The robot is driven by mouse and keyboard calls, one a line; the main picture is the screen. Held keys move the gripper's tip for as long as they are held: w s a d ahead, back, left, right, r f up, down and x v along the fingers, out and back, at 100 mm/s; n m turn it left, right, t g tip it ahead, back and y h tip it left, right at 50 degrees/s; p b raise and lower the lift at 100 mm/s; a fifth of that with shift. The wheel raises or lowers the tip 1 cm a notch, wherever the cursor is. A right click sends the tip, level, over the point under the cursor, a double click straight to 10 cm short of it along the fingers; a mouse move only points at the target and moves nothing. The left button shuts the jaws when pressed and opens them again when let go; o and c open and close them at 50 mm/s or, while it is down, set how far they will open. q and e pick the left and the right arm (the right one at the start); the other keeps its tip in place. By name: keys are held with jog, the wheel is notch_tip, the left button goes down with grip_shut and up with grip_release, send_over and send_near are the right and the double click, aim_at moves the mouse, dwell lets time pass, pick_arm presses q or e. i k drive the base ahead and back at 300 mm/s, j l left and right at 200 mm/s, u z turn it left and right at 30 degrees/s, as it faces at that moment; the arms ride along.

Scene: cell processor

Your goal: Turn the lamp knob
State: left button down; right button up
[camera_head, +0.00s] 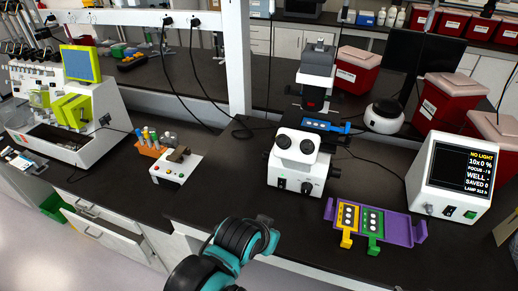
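A white microscope (291,172) with a black upper body stands at the centre right of the bench. Its base front carries a dark round knob (306,187) and a smaller control beside it. A white control box (413,183) at the right has a black screen (461,172) reading "NO LIGHT", 10x 0% and a lamp line too small to read surely. Small controls sit below that screen. I cannot tell for sure which control is the lamp knob. A black and teal link of my arm rises at the bottom centre, apart from the microscope. Neither gripper's fingers show.
A purple tray (400,229) holding yellow and green well plates lies before the control box. A tube rack and a small white button box (176,167) stand left of centre. Red bins (357,72) stand behind. Bare black bench lies left of the microscope.

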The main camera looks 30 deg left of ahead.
aim_at(267, 152)
jog(key=k+j, duration=0.1)
jog(key=j, duration=0.3)
jog(key=k+j, duration=0.1)
jog(key=j, duration=0.35)
jog(key=k+j+z, duration=0.1)
jog(key=j, duration=0.3)
jog(key=k+j, duration=0.15)
jog(key=j, duration=0.25)
jog(key=k+j, duration=0.1)
jog(key=j, duration=0.3)
jog(key=i+j+u, duration=0.15)
jog(key=u, duration=0.2)
jog(key=j, duration=0.1)
